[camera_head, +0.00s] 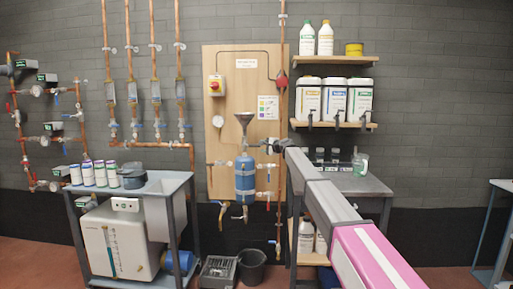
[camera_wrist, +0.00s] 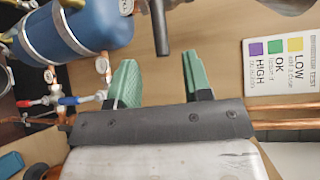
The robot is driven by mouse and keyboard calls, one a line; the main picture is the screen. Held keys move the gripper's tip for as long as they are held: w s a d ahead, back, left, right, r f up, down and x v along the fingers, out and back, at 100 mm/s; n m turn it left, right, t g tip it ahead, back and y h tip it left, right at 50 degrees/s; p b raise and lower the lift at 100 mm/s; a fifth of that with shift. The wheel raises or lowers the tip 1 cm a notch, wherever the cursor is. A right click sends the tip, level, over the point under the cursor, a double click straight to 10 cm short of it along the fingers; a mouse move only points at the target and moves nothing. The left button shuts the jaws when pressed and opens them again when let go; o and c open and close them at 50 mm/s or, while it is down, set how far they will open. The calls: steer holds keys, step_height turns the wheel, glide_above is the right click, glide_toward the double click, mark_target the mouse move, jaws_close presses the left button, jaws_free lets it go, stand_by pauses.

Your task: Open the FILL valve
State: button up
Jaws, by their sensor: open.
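A blue tank (camera_head: 245,177) with a grey funnel (camera_head: 243,119) above it is mounted on a wooden board. In the wrist view the tank (camera_wrist: 75,32) lies at the upper left. A dark valve lever (camera_wrist: 161,28) enters from the top of the wrist view, its end pointing between my fingers. No FILL label is readable, so I cannot confirm which valve it marks. My gripper (camera_wrist: 160,75) has its two green fingers apart, with the lever's end just ahead of them and no clear contact. In the head view my gripper (camera_head: 276,147) is right of the funnel neck, small and partly hidden.
A red handle (camera_wrist: 68,100) and a blue handle (camera_wrist: 87,99) sit left of my fingers. An inhibitor test card (camera_wrist: 283,55) is at the right. Shelves with containers (camera_head: 334,99) stand right of the board. A workbench (camera_head: 160,183) stands at left.

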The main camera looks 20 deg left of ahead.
mark_target(257, 145)
steer(key=x, duration=0.8)
jaws_close()
